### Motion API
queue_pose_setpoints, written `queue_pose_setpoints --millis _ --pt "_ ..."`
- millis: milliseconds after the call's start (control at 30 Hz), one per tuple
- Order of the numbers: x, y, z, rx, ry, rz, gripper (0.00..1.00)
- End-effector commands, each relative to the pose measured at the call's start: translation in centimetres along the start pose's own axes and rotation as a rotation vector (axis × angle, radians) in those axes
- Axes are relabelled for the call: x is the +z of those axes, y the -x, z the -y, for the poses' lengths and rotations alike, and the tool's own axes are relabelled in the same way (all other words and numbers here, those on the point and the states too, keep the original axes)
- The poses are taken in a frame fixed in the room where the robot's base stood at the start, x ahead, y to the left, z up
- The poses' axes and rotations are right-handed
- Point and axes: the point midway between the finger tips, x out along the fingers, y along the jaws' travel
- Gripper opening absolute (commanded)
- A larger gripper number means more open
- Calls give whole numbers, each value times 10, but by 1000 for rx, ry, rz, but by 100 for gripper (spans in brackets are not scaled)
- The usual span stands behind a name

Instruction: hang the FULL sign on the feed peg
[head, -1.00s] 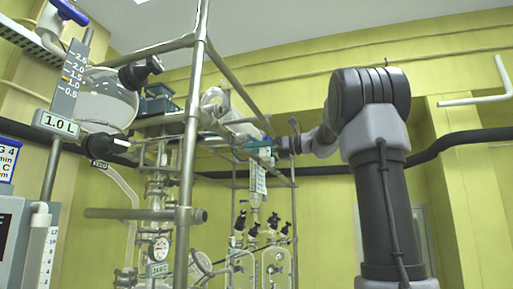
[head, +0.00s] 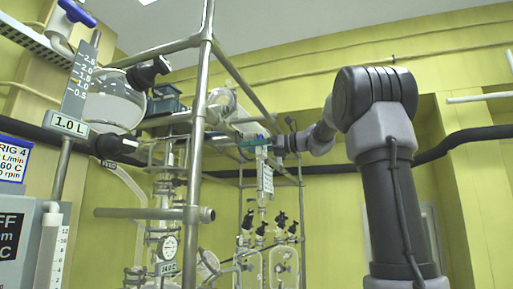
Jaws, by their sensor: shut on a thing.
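My gripper (head: 275,144) is small and far off, at the end of my arm, beside the metal frame in the middle of the head view. It is shut on a small teal piece, which looks like the FULL sign (head: 252,141); its lettering is too small to read. The sign lies just left of the jaws, seen at a flat angle, close to glassware and frame bars. Whether it touches them I cannot tell. I cannot make out the feed peg in this view.
A metal pipe frame (head: 194,150) stands in front of the glassware. A white, marked glass piece (head: 265,178) hangs below the gripper, above black-capped glass vessels (head: 282,262).

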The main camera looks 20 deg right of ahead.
Motion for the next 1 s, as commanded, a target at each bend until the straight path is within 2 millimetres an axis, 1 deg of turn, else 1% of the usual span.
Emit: queue_pose_setpoints --millis 1000 --pt "-2 -51 0 2 -1 0 26"
